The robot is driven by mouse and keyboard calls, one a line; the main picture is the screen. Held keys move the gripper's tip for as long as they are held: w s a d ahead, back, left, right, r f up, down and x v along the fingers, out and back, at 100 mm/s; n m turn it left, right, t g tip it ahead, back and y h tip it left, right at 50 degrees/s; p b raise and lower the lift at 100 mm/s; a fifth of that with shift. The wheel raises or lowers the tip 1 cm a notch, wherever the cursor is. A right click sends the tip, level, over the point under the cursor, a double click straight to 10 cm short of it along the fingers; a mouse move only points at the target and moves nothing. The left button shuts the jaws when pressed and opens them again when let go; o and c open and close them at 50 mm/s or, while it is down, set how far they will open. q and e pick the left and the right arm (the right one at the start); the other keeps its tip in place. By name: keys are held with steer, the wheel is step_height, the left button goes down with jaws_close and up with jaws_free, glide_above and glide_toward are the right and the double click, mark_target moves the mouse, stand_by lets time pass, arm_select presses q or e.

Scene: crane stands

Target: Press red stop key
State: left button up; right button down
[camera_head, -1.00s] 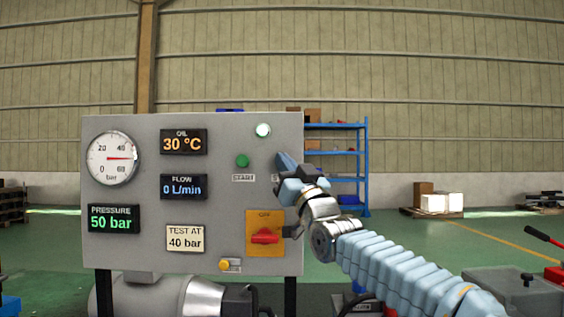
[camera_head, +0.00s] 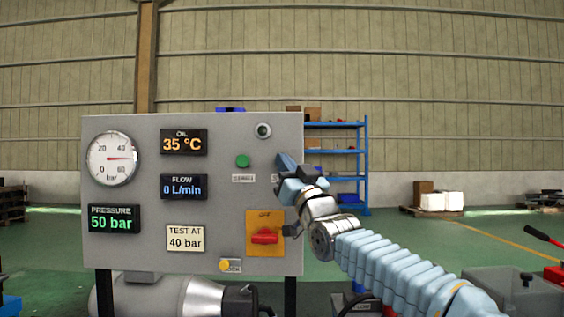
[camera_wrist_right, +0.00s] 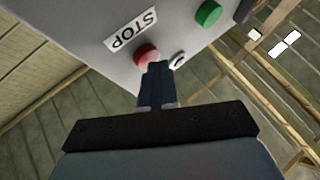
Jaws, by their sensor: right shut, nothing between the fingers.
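The red stop key (camera_wrist_right: 146,54) is a round button on the grey panel, beside a STOP label (camera_wrist_right: 131,29) in the right wrist view. My right gripper (camera_wrist_right: 157,68) is shut and empty, its fingertips right at the key's edge; I cannot tell whether they press it. In the head view my right gripper (camera_head: 286,164) is at the panel's right edge and hides the stop key. A green start button (camera_head: 242,161) sits to its left. The round lamp (camera_head: 262,131) above is dark. My left gripper is not in view.
The grey panel (camera_head: 140,250) also carries a pressure gauge (camera_head: 112,158), displays reading 35 °C, 0 L/min and 50 bar, a red rotary switch (camera_head: 265,236) on an orange plate marked OFF, and a yellow knob (camera_head: 224,265). A blue shelf (camera_head: 365,170) stands behind.

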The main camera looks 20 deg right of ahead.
steer(key=shift+s+a+b, duration=0.4)
steer(key=shift+s+b, duration=0.4)
steer(key=shift+b, duration=0.05)
steer(key=shift+s+a+b, duration=0.35)
steer(key=shift+s+b, duration=0.2)
steer(key=shift+s, duration=0.2)
steer(key=shift+s+a+b, duration=0.4)
steer(key=shift+s+b, duration=0.1)
steer(key=shift+s, duration=0.25)
steer(key=shift+s+a+b, duration=0.35)
steer(key=shift+s+b, duration=0.2)
steer(key=shift+s, duration=0.2)
